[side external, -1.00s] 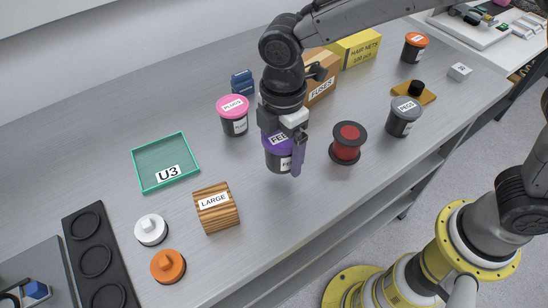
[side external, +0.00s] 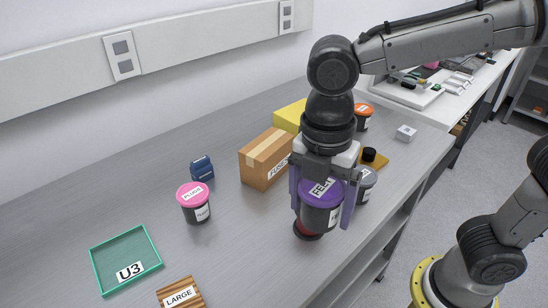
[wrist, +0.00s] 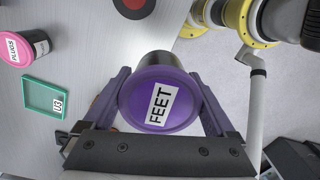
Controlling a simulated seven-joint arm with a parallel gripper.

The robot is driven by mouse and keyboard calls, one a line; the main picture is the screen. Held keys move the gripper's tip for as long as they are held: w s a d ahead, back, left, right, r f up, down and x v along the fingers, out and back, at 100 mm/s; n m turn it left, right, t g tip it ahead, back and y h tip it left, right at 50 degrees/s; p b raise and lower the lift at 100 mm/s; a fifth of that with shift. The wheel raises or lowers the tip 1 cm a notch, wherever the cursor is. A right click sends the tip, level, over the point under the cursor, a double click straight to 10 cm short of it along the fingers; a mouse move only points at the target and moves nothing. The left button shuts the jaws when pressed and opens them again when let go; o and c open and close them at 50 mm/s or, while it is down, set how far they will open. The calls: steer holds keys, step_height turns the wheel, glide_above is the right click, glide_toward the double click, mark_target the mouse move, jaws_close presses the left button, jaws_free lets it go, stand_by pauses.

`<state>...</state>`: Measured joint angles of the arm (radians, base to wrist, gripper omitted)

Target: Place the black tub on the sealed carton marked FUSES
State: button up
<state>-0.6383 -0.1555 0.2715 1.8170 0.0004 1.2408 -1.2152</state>
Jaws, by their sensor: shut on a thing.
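The black tub (side external: 318,220) has a purple lid marked FEET. My gripper (side external: 322,213) is shut on it, with one purple finger on each side. The tub is held upright above the bench, in front of a red reel (side external: 307,234). In the wrist view the lid (wrist: 160,102) shows between the fingers. The brown sealed carton marked FUSES (side external: 262,154) stands on the bench to the left of and behind my gripper. Its top looks clear; its right end is partly hidden by my gripper. The carton is not seen in the wrist view.
A pink-lidded PLUGS tub (side external: 195,209) and a blue item (side external: 202,169) stand left of the carton. A yellow box (side external: 289,114) is behind it. A grey-lidded tub (side external: 367,182) stands right of my gripper. A green U3 tray (side external: 108,252) lies front left.

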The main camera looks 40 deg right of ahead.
steer(key=w+d+r+n, duration=0.1)
steer(key=w+d+r, duration=0.55)
steer(key=w, duration=0.25)
steer(key=m, duration=0.2)
glide_above(267, 143)
steer(key=s, duration=0.1)
steer(key=f, duration=0.6)
steer(key=shift+s+d+f, duration=0.1)
steer(key=shift+s+f, duration=0.1)
steer(key=shift+f, duration=0.05)
steer(key=shift+w+f, duration=0.35)
steer(key=shift+f, duration=0.05)
steer(key=shift+w+f, duration=0.2)
steer(key=shift+f, duration=0.8)
steer(key=shift+w+f, duration=0.15)
steer(key=shift+f, duration=0.8)
steer(key=shift+f, duration=0.15)
steer(key=o, duration=1.2)
